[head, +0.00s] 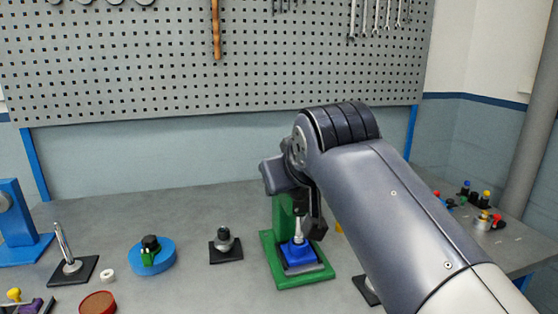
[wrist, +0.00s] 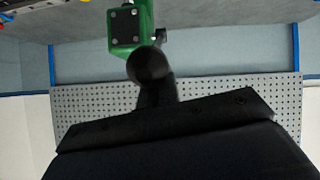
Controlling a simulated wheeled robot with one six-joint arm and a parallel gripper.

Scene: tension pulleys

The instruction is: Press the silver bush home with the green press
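The green press (head: 282,214) stands on the bench in the head view, its upper part mostly hidden by my arm. A silver pin-like piece (head: 299,231) points down onto a blue block (head: 298,253) on the press's base. I cannot tell the silver bush apart there. In the wrist view, the press's green head (wrist: 126,24) shows at the top with a dark plate. My gripper (head: 316,222) is beside the press head. In the wrist view a dark round end (wrist: 148,64) is in front of the press; whether it is a lever knob or my fingertips is unclear.
Left of the press are a black-based post with a dark top (head: 224,242), a blue round fixture (head: 150,258), a white ring (head: 107,275) and a silver rod on a black plate (head: 67,250). Small coloured parts (head: 480,205) lie at the right. A pegboard (head: 200,70) rises behind.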

